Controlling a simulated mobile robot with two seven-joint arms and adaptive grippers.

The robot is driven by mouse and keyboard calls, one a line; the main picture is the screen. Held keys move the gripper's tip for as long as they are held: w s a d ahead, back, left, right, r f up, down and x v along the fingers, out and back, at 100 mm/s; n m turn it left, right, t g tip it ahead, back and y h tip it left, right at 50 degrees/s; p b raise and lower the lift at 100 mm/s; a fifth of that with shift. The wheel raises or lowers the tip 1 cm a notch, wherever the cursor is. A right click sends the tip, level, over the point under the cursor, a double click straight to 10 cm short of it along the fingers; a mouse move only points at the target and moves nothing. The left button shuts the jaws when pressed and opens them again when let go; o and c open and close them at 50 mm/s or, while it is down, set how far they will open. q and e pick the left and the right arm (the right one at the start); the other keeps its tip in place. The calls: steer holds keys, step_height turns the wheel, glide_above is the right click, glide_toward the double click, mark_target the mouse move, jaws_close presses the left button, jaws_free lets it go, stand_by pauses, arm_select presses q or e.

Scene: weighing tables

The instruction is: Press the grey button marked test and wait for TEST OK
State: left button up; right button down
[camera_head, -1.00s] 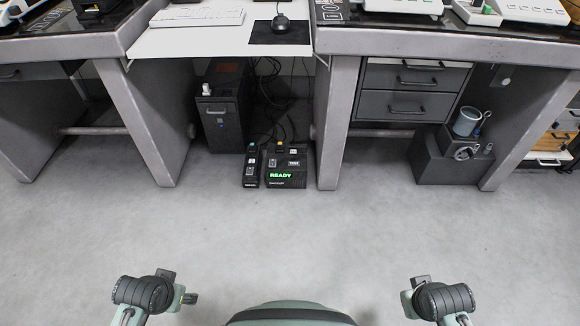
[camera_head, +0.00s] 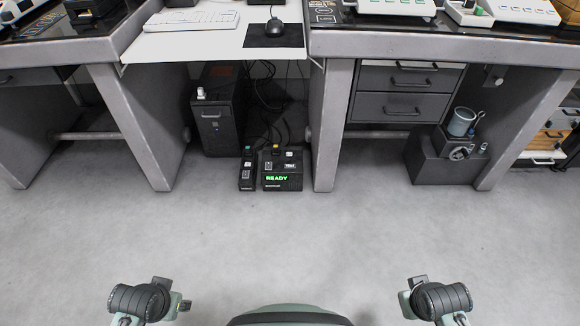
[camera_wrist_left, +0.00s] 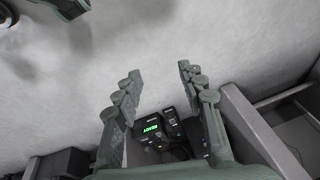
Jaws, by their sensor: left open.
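A black device (camera_head: 282,183) stands on the floor under the desk, with a lit green READY display (camera_head: 277,178). A small light-grey key (camera_head: 291,166) on its top right appears to be the test button; its lettering is too small to read surely now. In the left wrist view, the device (camera_wrist_left: 153,139) shows beyond my left gripper (camera_wrist_left: 160,75). That gripper is open and empty, its two fingers apart and well away from the device. The head view shows my arm links at the bottom, but no clear right gripper fingers.
A narrower black unit (camera_head: 247,174) stands left of the device. A black computer case (camera_head: 217,112) is behind, with hanging cables (camera_head: 268,100). Table legs (camera_head: 331,130) flank the space, under a white desktop (camera_head: 210,47). The floor (camera_head: 270,240) in front is clear.

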arm_select(q)
steer(key=shift+w, duration=0.25)
jaws_close()
steer(key=shift+s, duration=0.25)
stand_by(0.7)
